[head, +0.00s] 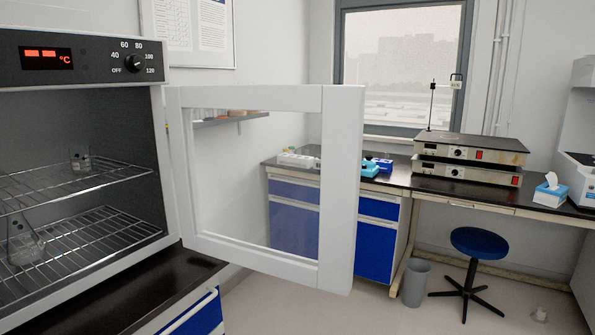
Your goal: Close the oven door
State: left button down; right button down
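The oven (158,150) stands at the left of the head view with its front open. Its white-framed glass door (340,190) is swung wide open and stands out to the right of the oven. Inside, two wire racks (85,178) hold glass flasks (24,245), and a small glass vessel (80,161) sits on the upper rack. The control panel has a red display (45,58) and a black dial (135,64). Neither of my grippers shows in this view.
A dark bench top (150,280) lies under the oven. At the back are blue-fronted cabinets (375,250), a stacked hot-plate unit (470,150), a tissue box (550,192), a blue stool (478,243) and a grey bin (415,283). Open floor lies at the lower right.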

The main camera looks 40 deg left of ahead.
aim_at(267, 177)
jog(key=i, duration=2.85)
jog(key=u, duration=3.95)
jog(key=i, duration=0.5)
jog(key=z, duration=1.45)
jog(key=k, duration=0.55)
jog(key=u, duration=1.45)
